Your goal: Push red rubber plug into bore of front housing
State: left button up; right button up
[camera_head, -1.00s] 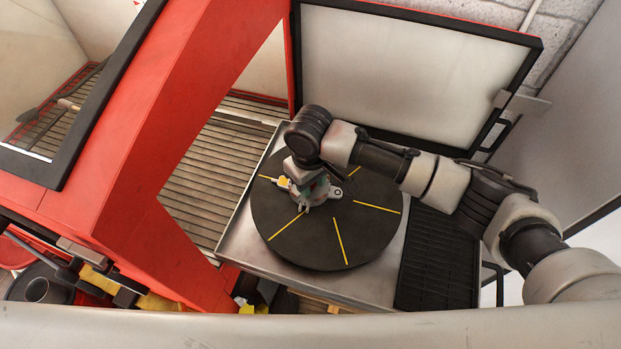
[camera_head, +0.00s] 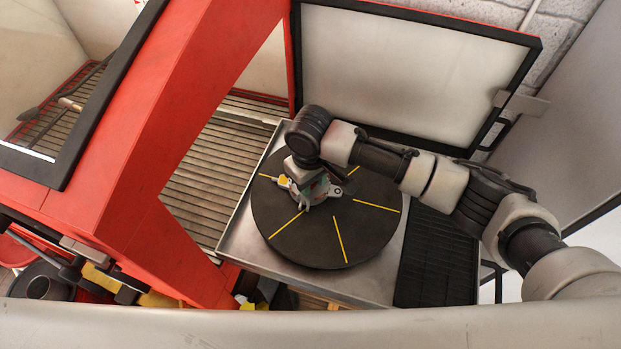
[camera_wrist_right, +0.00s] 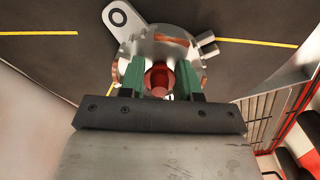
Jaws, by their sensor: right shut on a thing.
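The front housing (camera_wrist_right: 190,49) is a silvery round metal part with lugs. It sits on the dark round turntable (camera_head: 341,236), left of its middle, and shows small in the head view (camera_head: 333,191). The red rubber plug (camera_wrist_right: 159,77) is between the green fingertips of my right gripper (camera_wrist_right: 161,76), over the middle of the housing. The right gripper is shut on the plug and points down at the housing. The bore itself is hidden, so I cannot tell how far in the plug is. My left gripper is not in view.
The turntable has yellow lines and rests on a metal tray (camera_head: 240,241). A red cabinet frame (camera_head: 150,150) stands at the left, with a slatted floor (camera_head: 205,170) inside. A raised white door panel (camera_head: 410,72) stands behind. A black grate (camera_head: 437,255) is at the right.

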jog(key=shift+f, duration=0.15)
dwell(0.4)
jog(key=o, duration=0.6)
jog(key=shift+f, duration=0.1)
jog(key=shift+p, duration=0.4)
jog(key=shift+r+p, duration=1.8)
jog(key=shift+p, duration=0.25)
jog(key=shift+r, duration=0.1)
